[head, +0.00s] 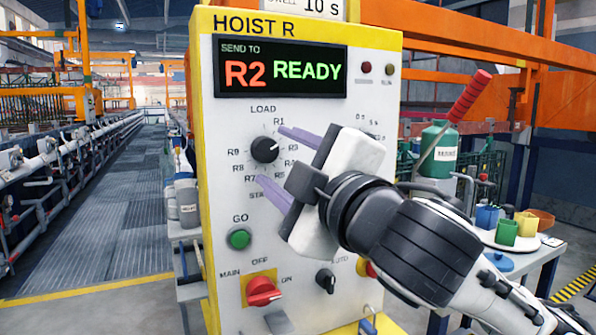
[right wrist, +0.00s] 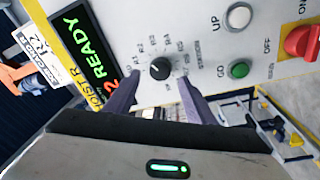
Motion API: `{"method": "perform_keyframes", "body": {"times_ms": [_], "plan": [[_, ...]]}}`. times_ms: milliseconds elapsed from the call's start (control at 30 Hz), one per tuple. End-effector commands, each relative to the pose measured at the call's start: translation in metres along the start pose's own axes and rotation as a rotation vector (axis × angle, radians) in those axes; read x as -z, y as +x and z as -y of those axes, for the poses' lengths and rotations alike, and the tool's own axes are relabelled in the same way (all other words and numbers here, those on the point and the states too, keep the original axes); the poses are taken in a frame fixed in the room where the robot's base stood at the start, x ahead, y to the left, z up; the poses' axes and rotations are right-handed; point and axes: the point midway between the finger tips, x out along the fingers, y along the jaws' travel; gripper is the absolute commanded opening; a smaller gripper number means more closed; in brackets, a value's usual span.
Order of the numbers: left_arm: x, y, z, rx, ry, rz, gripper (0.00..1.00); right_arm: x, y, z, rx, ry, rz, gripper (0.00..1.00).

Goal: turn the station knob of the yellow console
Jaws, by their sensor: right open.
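The yellow-framed console (head: 207,200) stands in the middle of the head view, with a pale panel marked HOIST R. Its black station knob (head: 264,149) sits inside a ring of labels, and its pale mark points up and right. The display (head: 280,68) reads SEND TO R2 READY. My right gripper (head: 271,155) is open, its two purple fingers aimed at the panel near the knob. In the right wrist view the knob (right wrist: 160,69) lies between and just beyond the fingertips; I see no contact. My left gripper is not in view.
A green GO button (head: 239,239), a red main switch (head: 263,291) and a small black knob (head: 325,280) sit lower on the panel. A side table with a green bottle (head: 436,150) and small cups stands right. A walkway (head: 100,200) is clear at left.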

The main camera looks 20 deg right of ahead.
Motion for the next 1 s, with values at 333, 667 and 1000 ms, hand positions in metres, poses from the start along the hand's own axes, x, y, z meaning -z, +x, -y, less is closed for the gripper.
{"method": "perform_keyframes", "body": {"times_ms": [333,667,1000], "plan": [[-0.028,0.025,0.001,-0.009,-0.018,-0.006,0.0,-0.002,-0.058,0.005,-0.006,0.005,-0.001,0.5],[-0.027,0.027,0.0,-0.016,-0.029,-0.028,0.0,0.0,-0.07,0.001,0.0,0.001,0.0,0.5],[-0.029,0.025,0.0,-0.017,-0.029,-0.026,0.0,0.0,-0.07,0.0,0.001,0.0,0.001,0.5]]}}
